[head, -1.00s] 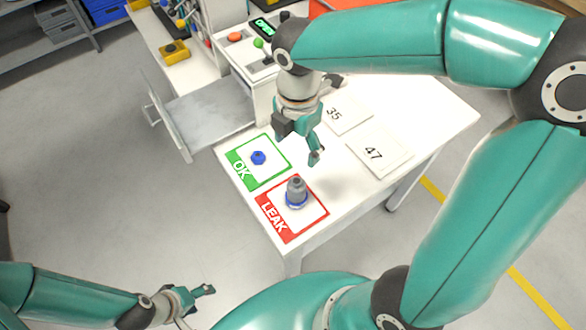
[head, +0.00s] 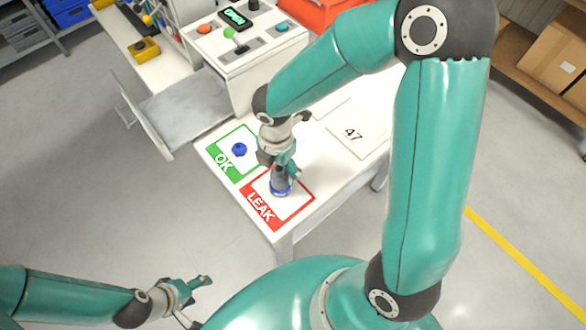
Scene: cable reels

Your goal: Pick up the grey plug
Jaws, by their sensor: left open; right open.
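The grey plug (head: 279,182) stands upright on the red-bordered LEAK card (head: 262,213), with a blue ring around its base. My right gripper (head: 281,170) is open, pointing down right at the plug's top; its fingers hide part of the plug. I cannot tell whether they touch it. My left gripper (head: 202,297) is open and empty at the lower left, away from the table.
A green-bordered OK card (head: 222,161) with a small blue piece (head: 239,149) lies left of the plug. A card marked 47 (head: 353,134) lies to the right. An open drawer (head: 185,108) juts out at the table's left. A control box (head: 240,45) stands behind.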

